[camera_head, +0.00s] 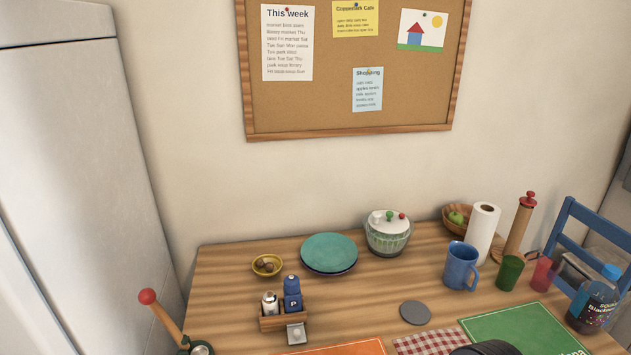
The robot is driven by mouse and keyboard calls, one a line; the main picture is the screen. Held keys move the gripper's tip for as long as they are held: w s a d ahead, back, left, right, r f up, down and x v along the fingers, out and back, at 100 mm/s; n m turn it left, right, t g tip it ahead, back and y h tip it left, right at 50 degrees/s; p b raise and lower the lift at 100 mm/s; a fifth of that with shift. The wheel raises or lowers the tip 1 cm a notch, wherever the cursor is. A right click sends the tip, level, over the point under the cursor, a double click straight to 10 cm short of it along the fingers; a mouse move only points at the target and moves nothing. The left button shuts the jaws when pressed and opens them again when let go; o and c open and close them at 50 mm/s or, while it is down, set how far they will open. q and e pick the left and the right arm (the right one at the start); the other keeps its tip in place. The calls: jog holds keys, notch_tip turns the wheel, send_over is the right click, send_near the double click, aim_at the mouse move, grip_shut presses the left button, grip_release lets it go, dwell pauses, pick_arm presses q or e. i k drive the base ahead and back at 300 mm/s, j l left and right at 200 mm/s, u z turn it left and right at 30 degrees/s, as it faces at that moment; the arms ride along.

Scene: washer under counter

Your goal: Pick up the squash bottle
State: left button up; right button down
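The squash bottle (594,304) stands at the right end of the wooden table. It is dark purple with a light blue cap, and its label faces me. It looks upright and sits just right of the green mat (530,325), in front of the blue chair. Neither gripper can be made out. A dark rounded shape shows at the bottom edge, over the green mat, and I cannot tell what it is.
A red cup (544,274), a green cup (510,271) and a blue mug (459,266) stand left of the bottle. The blue chair (571,215) is behind it. A paper roll (483,232) and a tall wooden mill (520,228) stand farther back.

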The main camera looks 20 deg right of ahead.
aim_at(596, 298)
jog(key=z, duration=0.5)
jog(key=k+z, duration=0.1)
jog(key=z, duration=1.35)
jog(key=k+l+z, duration=0.1)
jog(key=z, duration=0.4)
jog(key=i+l+u, duration=0.1)
jog(key=u, duration=0.8)
jog(key=i+l+u, duration=0.15)
jog(key=l+u, duration=0.45)
jog(key=l, duration=0.15)
jog(key=i+l+u, duration=0.1)
jog(key=l+u, duration=0.15)
jog(key=l, duration=0.2)
jog(key=i+l+u, duration=0.1)
jog(key=l, duration=1)
